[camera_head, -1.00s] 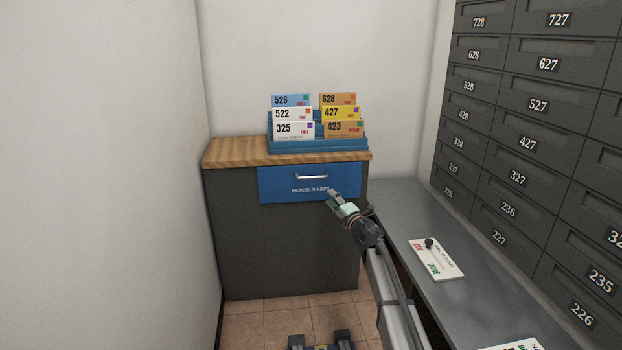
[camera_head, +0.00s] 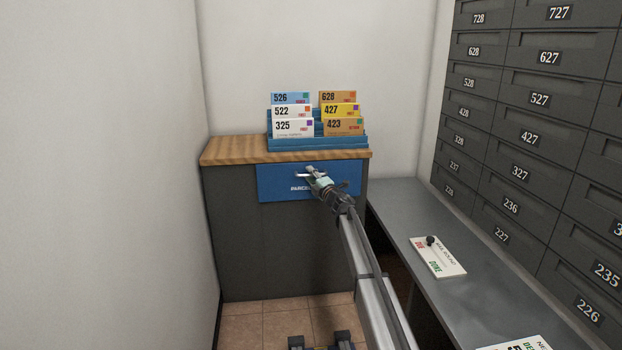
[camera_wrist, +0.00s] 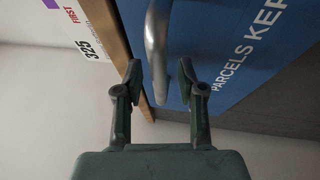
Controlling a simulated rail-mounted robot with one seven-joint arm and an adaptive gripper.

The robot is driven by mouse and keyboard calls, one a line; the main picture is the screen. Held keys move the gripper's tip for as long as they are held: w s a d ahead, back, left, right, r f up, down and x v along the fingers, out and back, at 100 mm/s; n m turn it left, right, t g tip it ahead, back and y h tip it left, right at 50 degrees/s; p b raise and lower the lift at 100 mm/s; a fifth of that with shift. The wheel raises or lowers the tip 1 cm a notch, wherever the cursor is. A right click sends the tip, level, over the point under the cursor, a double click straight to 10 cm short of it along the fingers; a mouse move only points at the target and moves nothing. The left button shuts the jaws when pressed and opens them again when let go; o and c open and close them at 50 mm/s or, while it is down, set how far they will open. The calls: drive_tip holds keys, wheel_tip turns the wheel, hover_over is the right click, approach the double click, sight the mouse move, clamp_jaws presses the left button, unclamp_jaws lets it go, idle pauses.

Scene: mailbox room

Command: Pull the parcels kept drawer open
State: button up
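The blue parcels kept drawer (camera_head: 347,181) is in the wooden-topped cabinet in the head view and looks closed. Its label is partly hidden by my gripper (camera_head: 312,172). The silver bar handle (camera_head: 301,175) shows at the drawer's upper middle, with my gripper in front of its right part. In the wrist view the blue drawer front (camera_wrist: 225,45) fills the upper right. The handle (camera_wrist: 157,50) runs down toward the gap between the two fingers of my gripper (camera_wrist: 160,85). The fingers are apart, with nothing clamped between them.
A blue rack (camera_head: 318,144) of numbered envelopes stands on the cabinet top (camera_head: 232,152). A grey counter (camera_head: 405,215) with a sign plate (camera_head: 438,257) runs along the right, below the numbered mailboxes (camera_head: 527,137). Tiled floor (camera_head: 285,317) is free in front of the cabinet.

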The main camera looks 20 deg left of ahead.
drive_tip(key=shift+a, duration=0.1)
clamp_jaws()
drive_tip(key=s+d+p, duration=0.2)
drive_tip(key=s+d, duration=0.3)
drive_tip(key=s, duration=0.3)
drive_tip(key=s+d+p, duration=0.3)
drive_tip(key=s+d, duration=0.2)
drive_tip(key=s, duration=0.3)
drive_tip(key=shift+s, duration=0.15)
unclamp_jaws()
drive_tip(key=shift+d, duration=0.1)
